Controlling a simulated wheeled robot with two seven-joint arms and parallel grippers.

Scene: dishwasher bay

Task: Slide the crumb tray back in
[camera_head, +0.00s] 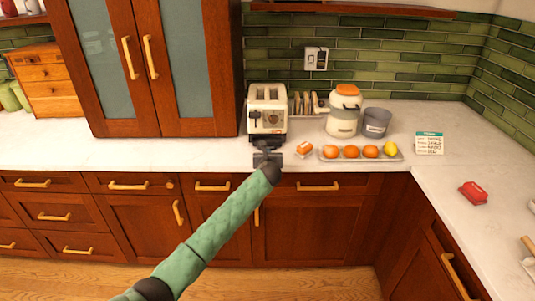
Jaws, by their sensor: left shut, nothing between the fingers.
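A cream toaster (267,107) with slots on top stands upright on the white counter, against the green tiled wall. My left gripper (267,147) is at the toaster's front, low down by its base, and is shut with nothing in it. The gripper and wrist cover the bottom front of the toaster, so the crumb tray cannot be made out. I cannot tell whether the gripper touches the toaster. My right gripper is not in view.
Right of the toaster stand a rack (306,104), an orange-lidded jar (343,112) and a grey pot (376,122). The counter left of the toaster is clear.

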